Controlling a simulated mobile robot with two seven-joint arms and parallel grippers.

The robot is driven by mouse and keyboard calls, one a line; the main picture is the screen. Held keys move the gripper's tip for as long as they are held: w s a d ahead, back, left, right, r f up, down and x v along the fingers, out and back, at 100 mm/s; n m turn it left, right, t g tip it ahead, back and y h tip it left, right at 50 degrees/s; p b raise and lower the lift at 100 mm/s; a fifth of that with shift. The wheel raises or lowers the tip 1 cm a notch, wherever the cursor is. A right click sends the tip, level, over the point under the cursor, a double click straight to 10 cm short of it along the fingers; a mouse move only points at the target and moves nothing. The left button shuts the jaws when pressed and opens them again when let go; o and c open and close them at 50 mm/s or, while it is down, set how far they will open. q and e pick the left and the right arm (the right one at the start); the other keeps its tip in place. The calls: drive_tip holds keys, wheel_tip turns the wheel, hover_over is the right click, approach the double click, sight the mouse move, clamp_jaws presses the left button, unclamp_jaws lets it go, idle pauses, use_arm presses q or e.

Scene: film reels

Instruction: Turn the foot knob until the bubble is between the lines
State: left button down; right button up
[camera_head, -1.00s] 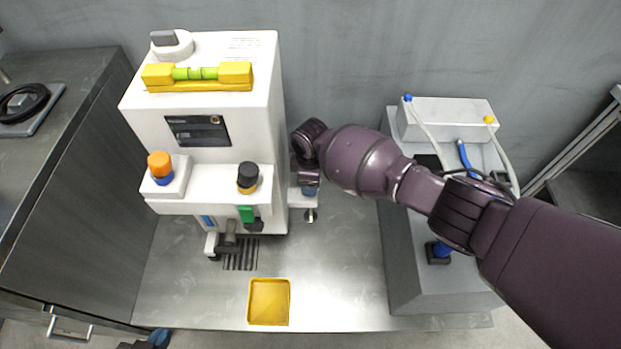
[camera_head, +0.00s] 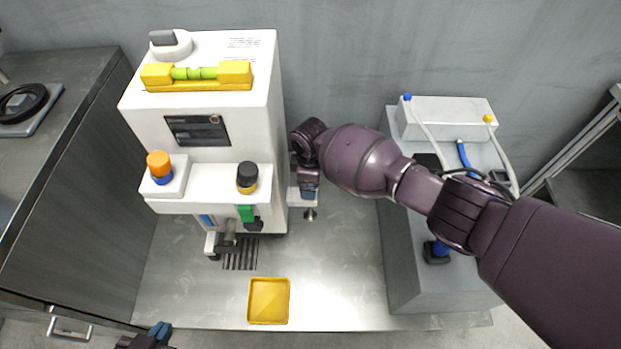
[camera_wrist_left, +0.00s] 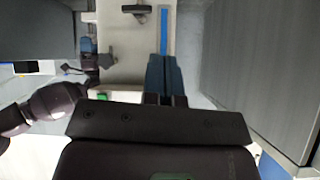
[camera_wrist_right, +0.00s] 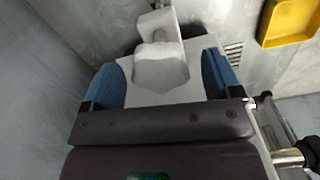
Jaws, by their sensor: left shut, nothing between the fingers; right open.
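The white machine (camera_head: 205,120) carries a yellow spirit level (camera_head: 196,86) on top. Its green vial (camera_head: 195,73) is too small to tell where the bubble sits against the lines. My right gripper (camera_head: 308,192) is at the machine's right side, by a small bracket with a metal foot (camera_head: 310,214) below it. In the right wrist view a pale lobed knob (camera_wrist_right: 160,66) lies between the open blue fingers (camera_wrist_right: 165,82), with gaps visible at both sides. My left gripper (camera_head: 160,332) is shut and empty at the bottom left; its closed fingers show in the left wrist view (camera_wrist_left: 165,78).
A yellow tray (camera_head: 269,301) lies on the metal table (camera_head: 340,285) in front of the machine. A grey unit (camera_head: 400,275) with tubes stands at right, under my right arm. A dark cabinet (camera_head: 70,190) is at left.

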use_arm(q)
drive_tip(key=p, duration=0.1)
drive_tip(key=s+r+p, duration=0.1)
drive_tip(key=p, duration=0.1)
drive_tip(key=shift+s+a+r+n, duration=0.1)
drive_tip(key=shift+a+r+n, duration=0.15)
drive_tip(key=shift+n, duration=0.15)
use_arm(e)
wheel_tip(320, 180, up, 11)
drive_tip(key=shift+f, duration=0.2)
use_arm(q)
drive_tip(key=shift+w, duration=0.2)
